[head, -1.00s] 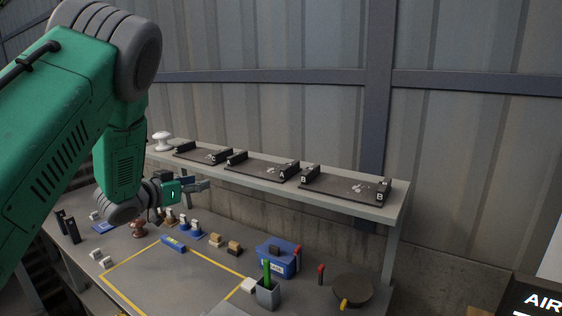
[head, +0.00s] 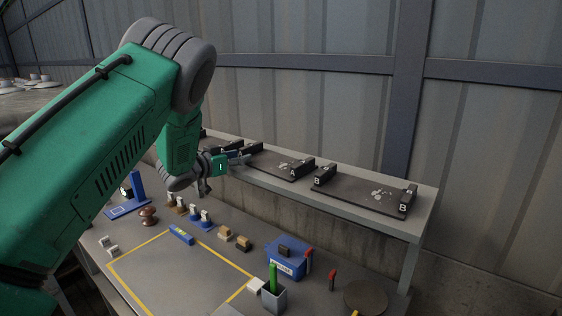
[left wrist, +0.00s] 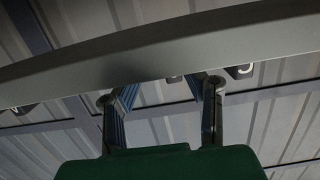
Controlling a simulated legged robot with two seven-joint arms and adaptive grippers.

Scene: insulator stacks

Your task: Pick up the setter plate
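Dark flat plates with lettered end blocks lie in a row on the raised shelf (head: 424,207): one marked B (head: 350,196) at the right, one marked A (head: 272,164) in the middle, and one at the left (head: 222,147) partly hidden by my arm. A dark round disc (head: 366,297) lies on the bench at the lower right. I cannot tell which is the setter plate. My left gripper (head: 243,158) is at the shelf's front edge, near the left and middle plates. In the left wrist view its fingers (left wrist: 163,88) are apart and empty, with the shelf edge (left wrist: 160,52) across their tips.
The bench has a yellow-outlined area (head: 185,270), mostly clear. Around it stand a blue bin (head: 287,262), a grey pen cup (head: 274,297), a brown insulator (head: 148,215), a blue stand (head: 137,190) and several small blocks. A corrugated wall (head: 310,100) rises behind the shelf.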

